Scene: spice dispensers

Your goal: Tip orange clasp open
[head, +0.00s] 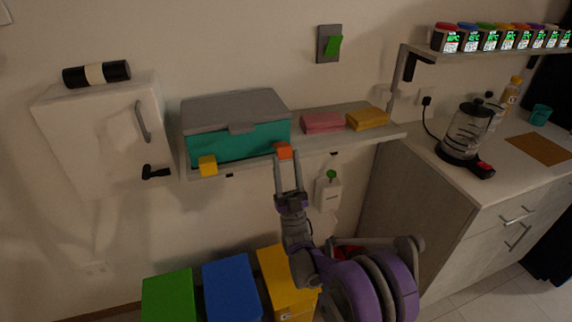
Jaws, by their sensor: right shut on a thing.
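The orange clasp (284,148) is at the lower right front of a teal box (236,136) with a grey lid (236,106). The box sits on a wall shelf and its lid looks closed. A yellow clasp (207,165) is at the lower left front of the box. My right gripper (285,157) reaches up from below and is shut on the orange clasp, its fingertips partly hiding the clasp's lower edge. Whether the clasp is tipped cannot be told. My left gripper is not in view.
Pink (322,122) and yellow (367,118) folded cloths lie on the shelf (393,132) right of the box. A white cabinet (100,135) is at left. Green (168,297), blue (232,287) and yellow (283,272) bins stand below.

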